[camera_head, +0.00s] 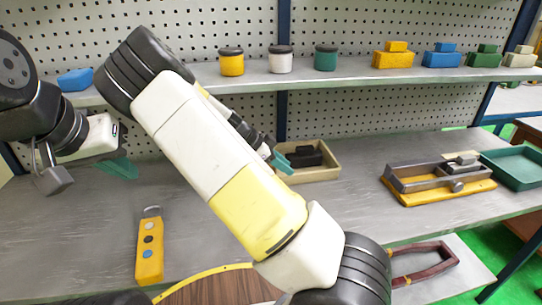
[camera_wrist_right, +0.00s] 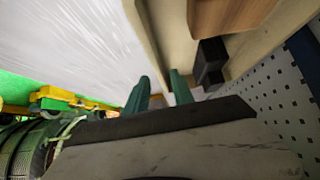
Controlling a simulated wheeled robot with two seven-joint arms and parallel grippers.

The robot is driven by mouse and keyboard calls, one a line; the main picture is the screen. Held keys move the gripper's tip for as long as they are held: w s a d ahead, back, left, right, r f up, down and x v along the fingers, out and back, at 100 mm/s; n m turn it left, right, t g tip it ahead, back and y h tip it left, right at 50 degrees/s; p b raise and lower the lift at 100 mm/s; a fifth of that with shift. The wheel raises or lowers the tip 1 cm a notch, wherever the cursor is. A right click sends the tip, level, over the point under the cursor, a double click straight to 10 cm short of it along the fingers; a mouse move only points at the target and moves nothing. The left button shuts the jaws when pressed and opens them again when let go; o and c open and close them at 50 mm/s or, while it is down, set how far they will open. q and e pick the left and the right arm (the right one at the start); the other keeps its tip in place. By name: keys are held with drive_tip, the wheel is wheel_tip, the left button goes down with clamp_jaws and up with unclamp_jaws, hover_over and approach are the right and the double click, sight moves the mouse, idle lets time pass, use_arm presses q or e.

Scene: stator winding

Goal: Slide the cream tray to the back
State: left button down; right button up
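The cream tray (camera_head: 318,176) sits on the worktop at the back, right of centre, below the shelf. It holds dark blocks (camera_head: 304,156). My right gripper (camera_head: 281,160) is at the tray's left side, partly hidden behind my own arm. In the right wrist view its two teal fingers (camera_wrist_right: 160,82) are apart, and the tray's pale wall (camera_wrist_right: 150,40) runs down towards the gap between them. I cannot tell whether they touch it. My left gripper (camera_head: 118,168) hangs at the left, away from the tray; its finger opening is not clear.
A shelf above carries several jars (camera_head: 280,60) and coloured blocks (camera_head: 392,57). To the right are a yellow-based metal fixture (camera_head: 440,185) and a green tray (camera_head: 515,168). A yellow button box (camera_head: 150,250) stands front left. A perforated back panel (camera_head: 420,110) rises behind the worktop.

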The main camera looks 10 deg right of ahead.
sight(298, 183)
drive_tip(key=x, duration=0.7)
drive_tip(key=shift+d+f, duration=0.15)
drive_tip(key=shift+c, duration=0.4)
clamp_jaws()
idle(0.9)
